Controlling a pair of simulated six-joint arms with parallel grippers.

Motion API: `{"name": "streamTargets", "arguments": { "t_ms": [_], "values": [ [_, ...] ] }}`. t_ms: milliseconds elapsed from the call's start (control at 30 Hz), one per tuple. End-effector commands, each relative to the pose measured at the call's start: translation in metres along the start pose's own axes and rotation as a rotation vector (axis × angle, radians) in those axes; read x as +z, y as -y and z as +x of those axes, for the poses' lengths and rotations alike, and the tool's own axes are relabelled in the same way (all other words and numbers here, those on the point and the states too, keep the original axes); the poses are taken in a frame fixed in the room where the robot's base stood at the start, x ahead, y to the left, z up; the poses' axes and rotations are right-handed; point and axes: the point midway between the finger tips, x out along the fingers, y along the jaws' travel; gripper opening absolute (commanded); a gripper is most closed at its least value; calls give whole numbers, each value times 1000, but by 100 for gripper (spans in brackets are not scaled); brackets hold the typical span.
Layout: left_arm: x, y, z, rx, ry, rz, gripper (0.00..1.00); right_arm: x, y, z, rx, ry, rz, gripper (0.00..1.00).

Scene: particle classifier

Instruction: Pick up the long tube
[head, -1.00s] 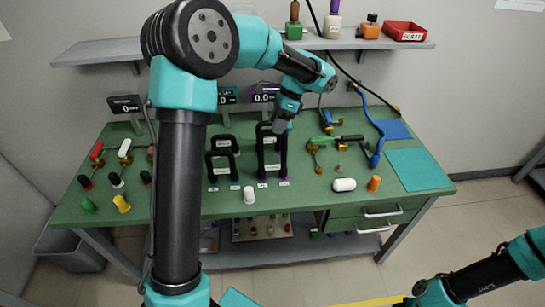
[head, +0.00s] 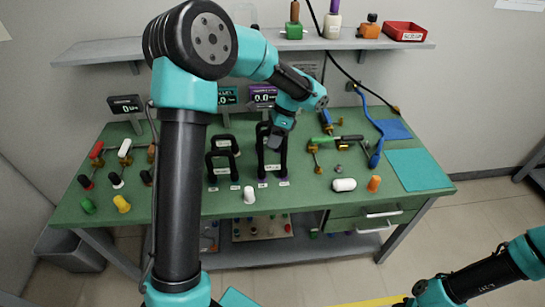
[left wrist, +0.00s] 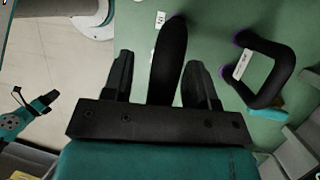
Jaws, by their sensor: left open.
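Black bent tubes stand on the green table. The tall one, which I take as the long tube (head: 271,171), stands upright near the middle in the head view, with a white label across it. My left gripper (head: 274,139) is at its upper part, covering some of it. In the left wrist view my left gripper (left wrist: 157,82) is open, with a black tube (left wrist: 170,55) showing between its two fingers; I cannot tell whether they touch it. A shorter bent tube (head: 211,172) stands to the left. My right arm shows at the lower right; its gripper is out of view.
A white cylinder (head: 249,195) stands in front of the tubes. A lying white cylinder (head: 344,185) and an orange one (head: 374,183) are to the right. Small displays (head: 263,96) stand behind. Teal mat (head: 418,170) is at the right.

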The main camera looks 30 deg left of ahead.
Motion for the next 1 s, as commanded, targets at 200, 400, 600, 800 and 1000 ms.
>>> {"name": "streamTargets", "arguments": {
  "t_ms": [200, 400, 600, 800, 1000],
  "values": [
    [0, 0, 0, 0, 0, 0, 53, 0, 0, 0, 0, 0, 0, 43],
    [0, 0, 0, 0, 0, 0, 48, 0, 0, 0, 0, 0, 0, 43],
    [0, 0, 0, 0, 0, 0, 29, 0, 0, 0, 0, 0, 0, 43],
    [0, 0, 0, 0, 0, 0, 10, 0, 0, 0, 0, 0, 0, 43],
    [0, 0, 0, 0, 0, 0, 0, 0, 0, 0, 0, 0, 0, 43]
  ]
}}
